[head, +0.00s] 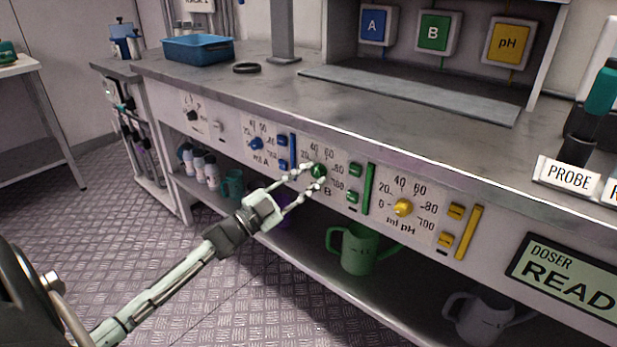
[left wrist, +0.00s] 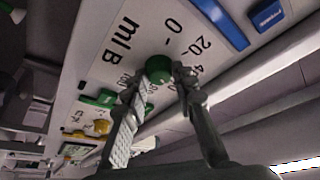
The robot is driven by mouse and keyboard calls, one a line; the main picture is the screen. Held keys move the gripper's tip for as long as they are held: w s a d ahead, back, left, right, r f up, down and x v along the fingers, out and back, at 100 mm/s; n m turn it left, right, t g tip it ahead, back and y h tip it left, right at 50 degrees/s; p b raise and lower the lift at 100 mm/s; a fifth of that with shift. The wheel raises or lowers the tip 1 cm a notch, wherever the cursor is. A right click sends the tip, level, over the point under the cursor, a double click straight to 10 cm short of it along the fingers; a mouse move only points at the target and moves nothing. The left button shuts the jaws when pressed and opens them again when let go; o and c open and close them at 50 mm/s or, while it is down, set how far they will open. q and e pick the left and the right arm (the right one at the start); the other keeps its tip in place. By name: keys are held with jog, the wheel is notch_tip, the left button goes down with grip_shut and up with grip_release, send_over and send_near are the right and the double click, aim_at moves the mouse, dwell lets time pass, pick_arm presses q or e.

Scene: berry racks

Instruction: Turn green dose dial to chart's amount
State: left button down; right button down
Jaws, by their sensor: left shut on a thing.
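The green dose dial (head: 319,170) is a round knob on the bench's front panel, in the middle section marked B. Numbers from 0 to 100 stand around it, partly covered by my fingers. My left gripper (head: 306,175) reaches in from the lower left and is shut on the dial. In the left wrist view the green dial (left wrist: 158,68) sits between the two fingertips of the left gripper (left wrist: 158,80). The dial's pointer is too small to read. No chart with an amount is legible. My right gripper is not in view.
A blue dial (head: 256,143) stands left of the green one and a yellow dial (head: 403,207) right. Green buttons (head: 354,170) and a green bar (head: 368,188) are close by. A doser display (head: 565,275) reads READ. A green jug (head: 357,250) stands on the shelf below.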

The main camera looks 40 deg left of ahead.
pick_arm(q)
jog(key=shift+w+a+r+m+g+h, duration=0.1)
jog(key=shift+r+m+g+h, duration=0.1)
jog(key=shift+m, duration=0.4)
jog(key=shift+r+m+g+h, duration=0.2)
jog(key=shift+m, duration=0.4)
jog(key=shift+m+g+p, duration=0.4)
jog(key=shift+m+p, duration=0.25)
jog(key=shift+m, duration=0.45)
jog(key=m+g+p, duration=0.1)
jog(key=m, duration=0.1)
jog(key=m+p, duration=0.1)
jog(key=m, duration=0.1)
jog(key=shift+a+r+g+h, duration=0.1)
jog(key=shift+r+g+h, duration=0.1)
jog(key=shift+g+h, duration=0.2)
jog(key=shift+m+g+p, duration=0.3)
jog(key=shift+m+p, duration=0.2)
jog(key=shift+m, duration=0.7)
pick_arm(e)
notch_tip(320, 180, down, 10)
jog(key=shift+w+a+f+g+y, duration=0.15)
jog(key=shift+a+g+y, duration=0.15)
pick_arm(q)
jog(key=c, duration=1.2)
grip_release()
jog(key=shift+w+f, duration=0.1)
jog(key=shift+f, duration=0.1)
